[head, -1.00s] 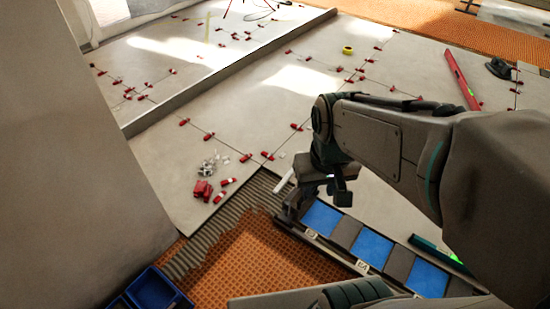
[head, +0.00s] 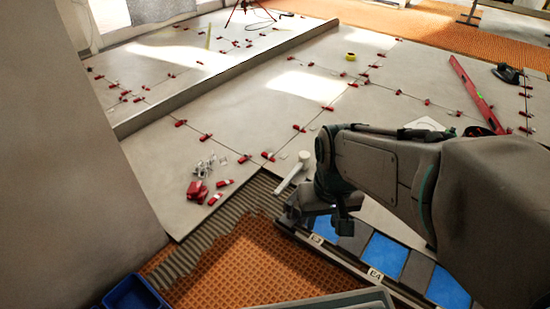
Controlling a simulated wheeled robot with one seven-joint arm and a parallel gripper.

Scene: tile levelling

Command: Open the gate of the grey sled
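A long grey frame with blue panels and white labels (head: 372,276) runs from the middle to the bottom right; it may be the grey sled, but I cannot be sure. My gripper points down there, low over or touching that end; the arm hides the contact. Its fingertips are not clear, so I cannot tell whether it is open or shut. No gate can be made out. A grey rim (head: 335,299) shows at the bottom edge, cut off by the frame.
A white-headed mallet (head: 294,172) lies left of my gripper. Red wedges (head: 199,190) and clear clips lie on the pale tiles. A blue bin (head: 135,296) stands bottom left beside orange matting (head: 235,265). A grey wall fills the left. A red level (head: 474,92) lies upper right.

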